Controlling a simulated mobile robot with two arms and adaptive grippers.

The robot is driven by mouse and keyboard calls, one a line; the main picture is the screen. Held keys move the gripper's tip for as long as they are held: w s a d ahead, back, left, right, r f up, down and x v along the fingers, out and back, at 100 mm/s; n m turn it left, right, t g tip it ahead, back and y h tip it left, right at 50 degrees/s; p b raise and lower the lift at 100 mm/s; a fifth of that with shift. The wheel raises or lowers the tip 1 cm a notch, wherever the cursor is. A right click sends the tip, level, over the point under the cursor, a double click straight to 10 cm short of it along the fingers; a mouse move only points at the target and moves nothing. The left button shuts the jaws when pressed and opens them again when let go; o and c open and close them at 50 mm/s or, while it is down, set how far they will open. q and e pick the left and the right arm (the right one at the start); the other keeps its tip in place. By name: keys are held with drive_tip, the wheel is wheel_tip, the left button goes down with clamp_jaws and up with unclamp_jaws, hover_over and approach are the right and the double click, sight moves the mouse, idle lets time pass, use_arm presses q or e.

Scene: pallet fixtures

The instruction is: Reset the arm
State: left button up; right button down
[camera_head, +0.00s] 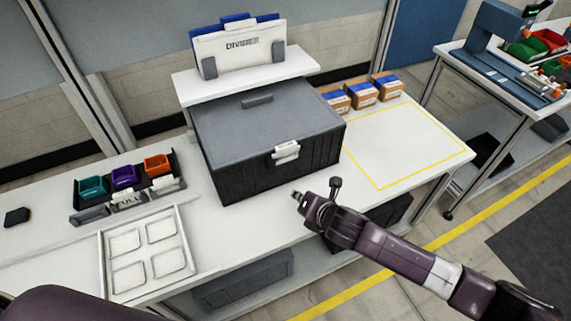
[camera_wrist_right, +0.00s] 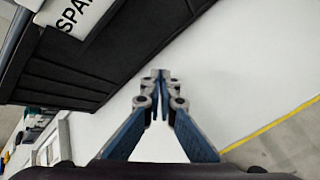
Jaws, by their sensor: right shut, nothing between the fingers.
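My right arm reaches in from the lower right of the head view. Its gripper (camera_head: 300,197) is above the front edge of the white workbench (camera_head: 225,215), in front of the black lidded box (camera_head: 265,165). In the right wrist view the gripper (camera_wrist_right: 161,76) has its fingertips together with nothing between them, apart from the black box's side (camera_wrist_right: 85,55). Only part of a dark purple link of mine shows at the lower left of the head view. My left gripper is not in view.
A white four-pocket tray (camera_head: 103,255) and coloured bins (camera_head: 124,176) are on the left. Behind the box is a white shelf (camera_head: 300,62) with a divider holder (camera_head: 240,47). Small cartons (camera_head: 362,94) stand beyond a yellow-outlined clear area (camera_head: 410,145) on the right.

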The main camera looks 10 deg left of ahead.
idle(0.4)
drive_tip(key=s+m, duration=0.2)
drive_tip(key=s+r+m, duration=0.1)
drive_tip(key=s+m, duration=0.1)
drive_tip(key=m, duration=0.1)
drive_tip(key=s+m, duration=0.2)
drive_tip(key=shift+s+a+r+m+g, duration=0.1)
drive_tip(key=shift+a+r+m+g, duration=0.1)
drive_tip(key=shift+a+m+g, duration=0.15)
drive_tip(key=s+d+f+m+g+h, duration=0.1)
drive_tip(key=s+d+m+g+h, duration=0.15)
drive_tip(key=s+d+m, duration=1.05)
drive_tip(key=s+d+m+g+h, duration=0.2)
drive_tip(key=s+d+m+h, duration=0.2)
drive_tip(key=s+d+m, duration=0.7)
drive_tip(key=d+f+g+b, duration=0.1)
drive_tip(key=d+f+b, duration=0.1)
drive_tip(key=f, duration=1.4)
drive_tip(key=d+f+b, duration=0.1)
drive_tip(key=f+b, duration=0.1)
drive_tip(key=f, duration=1.3)
drive_tip(key=s+d+f+g+b, duration=0.1)
drive_tip(key=s+d+f+b, duration=0.1)
drive_tip(key=s+f, duration=1.5)
drive_tip(key=shift+d+f, duration=0.5)
drive_tip(key=shift+d, duration=0.15)
